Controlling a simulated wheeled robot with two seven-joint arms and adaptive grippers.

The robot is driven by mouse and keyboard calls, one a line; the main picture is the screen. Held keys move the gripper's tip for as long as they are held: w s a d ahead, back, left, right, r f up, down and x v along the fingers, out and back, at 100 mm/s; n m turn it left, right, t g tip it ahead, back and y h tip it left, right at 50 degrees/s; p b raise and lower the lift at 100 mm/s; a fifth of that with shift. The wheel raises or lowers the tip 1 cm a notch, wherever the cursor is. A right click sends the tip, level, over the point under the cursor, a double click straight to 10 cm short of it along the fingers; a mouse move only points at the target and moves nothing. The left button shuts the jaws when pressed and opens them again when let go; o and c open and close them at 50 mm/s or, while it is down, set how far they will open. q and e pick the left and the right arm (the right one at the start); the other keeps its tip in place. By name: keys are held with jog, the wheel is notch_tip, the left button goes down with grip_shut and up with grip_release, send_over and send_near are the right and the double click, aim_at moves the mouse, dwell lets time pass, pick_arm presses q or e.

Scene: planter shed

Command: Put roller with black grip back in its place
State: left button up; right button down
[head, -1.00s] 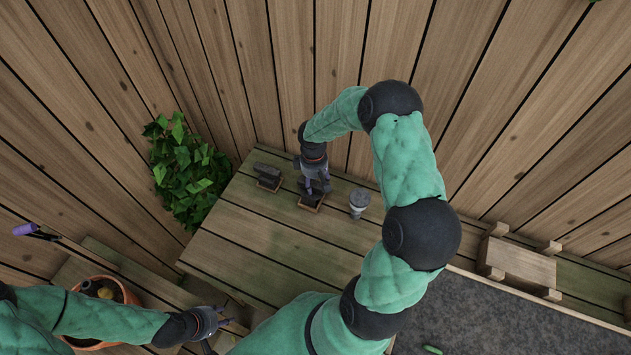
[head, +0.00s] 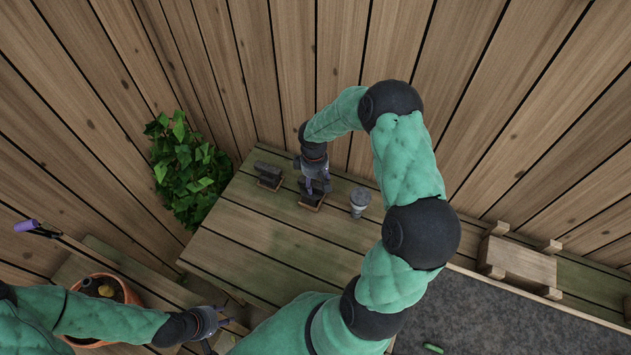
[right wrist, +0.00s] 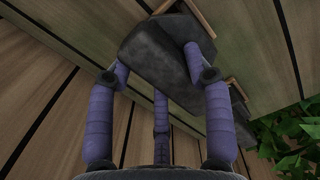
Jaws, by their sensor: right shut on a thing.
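My right gripper (head: 315,182) reaches down at the far edge of the wooden table. It is shut on a dark grey block-like thing (head: 309,197) in a small wooden frame on the table. In the right wrist view the purple fingers (right wrist: 160,85) close around this dark thing (right wrist: 150,52), with a strip of the wooden frame beside it. I cannot tell whether it is the roller with black grip. A purple-handled tool (head: 27,226) with a black part shows at the far left. My left gripper (head: 217,325) is at the near left; its jaw opening is unclear.
A second dark block (head: 269,171) sits in its own frame just left of the right gripper. A grey cup-like thing (head: 359,199) stands to the right. A leafy plant (head: 190,175), a terracotta pot (head: 130,292) and a wooden block stand (head: 525,262) surround the mostly clear table (head: 262,245).

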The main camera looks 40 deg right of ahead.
jog(key=shift+f, duration=0.5)
jog(key=shift+c, duration=1.5)
grip_release()
jog(key=shift+a, duration=0.15)
jog(key=shift+r, duration=0.1)
jog(key=shift+a+r, duration=0.15)
jog(key=shift+r, duration=1.3)
jog(key=shift+a+r, duration=0.15)
jog(key=shift+r, duration=1.25)
jog(key=shift+a+r, duration=0.15)
jog(key=shift+r, duration=1.45)
